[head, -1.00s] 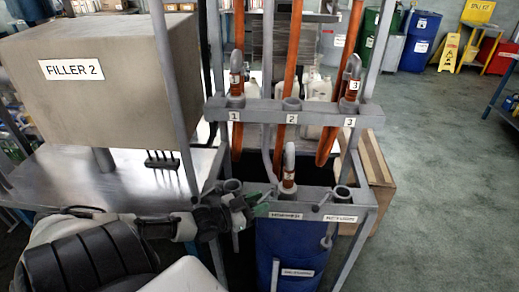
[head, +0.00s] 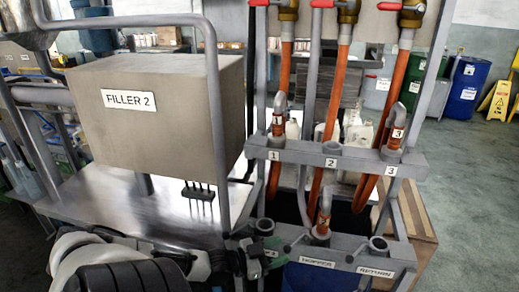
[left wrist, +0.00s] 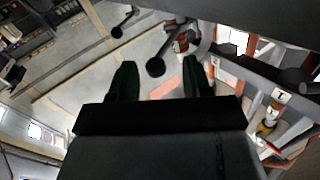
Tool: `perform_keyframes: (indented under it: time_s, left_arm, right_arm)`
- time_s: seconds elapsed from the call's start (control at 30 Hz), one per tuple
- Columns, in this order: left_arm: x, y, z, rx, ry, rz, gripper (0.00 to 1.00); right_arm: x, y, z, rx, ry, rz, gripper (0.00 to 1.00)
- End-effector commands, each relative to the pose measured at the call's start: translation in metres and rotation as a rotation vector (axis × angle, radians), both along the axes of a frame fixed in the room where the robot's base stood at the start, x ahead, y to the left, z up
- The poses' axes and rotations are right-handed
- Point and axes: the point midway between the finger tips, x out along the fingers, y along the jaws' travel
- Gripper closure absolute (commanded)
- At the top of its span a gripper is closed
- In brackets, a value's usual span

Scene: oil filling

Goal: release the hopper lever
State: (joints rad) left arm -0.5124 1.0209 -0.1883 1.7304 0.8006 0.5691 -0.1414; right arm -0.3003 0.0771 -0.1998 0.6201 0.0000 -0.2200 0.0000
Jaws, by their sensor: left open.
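The lever beside the HOPPER label (head: 317,262) shows small in the head view (head: 296,242), left of the orange-banded nozzle (head: 323,220) seated there. In the left wrist view a lever with a round black knob (left wrist: 155,67) appears beside an orange-banded nozzle (left wrist: 182,40). My left gripper (left wrist: 162,76) is open, with its two dark fingers apart. The knob appears between the fingertips in that view, and I see no contact. In the head view my left gripper (head: 238,262) is at the bottom, left of the HOPPER label, partly cut off. My right gripper is out of view.
A second knobbed lever (left wrist: 117,31) shows in the left wrist view. The rack bar (head: 340,158) holds numbered nozzles on orange hoses above the lower bar with its RETURN label (head: 375,271). Open floor lies right.

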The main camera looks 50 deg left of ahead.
Motion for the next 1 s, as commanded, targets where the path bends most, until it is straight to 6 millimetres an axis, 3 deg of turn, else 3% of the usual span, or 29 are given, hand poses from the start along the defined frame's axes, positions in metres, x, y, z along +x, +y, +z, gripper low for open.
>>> perform_keyframes:
  time_s: [0.1, 0.33, 0.77, 0.87, 1.0]
  left_arm:
    - [-0.022, 0.006, -0.001, 0.002, 0.005, -0.002, 0.51]
    - [-0.052, 0.015, 0.000, 0.000, 0.004, -0.002, 0.51]
    - [-0.063, 0.018, 0.000, 0.000, 0.000, -0.004, 0.51]
    - [-0.063, 0.019, -0.001, 0.001, 0.002, -0.002, 0.51]
    - [-0.067, 0.028, -0.021, 0.026, 0.042, 0.036, 0.51]
  right_arm:
    - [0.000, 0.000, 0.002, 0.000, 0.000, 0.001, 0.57]
    - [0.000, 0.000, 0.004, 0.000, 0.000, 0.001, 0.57]
    - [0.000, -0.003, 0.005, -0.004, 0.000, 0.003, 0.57]
    - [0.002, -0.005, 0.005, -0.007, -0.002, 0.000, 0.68]
    - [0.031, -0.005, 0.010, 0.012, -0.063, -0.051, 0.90]
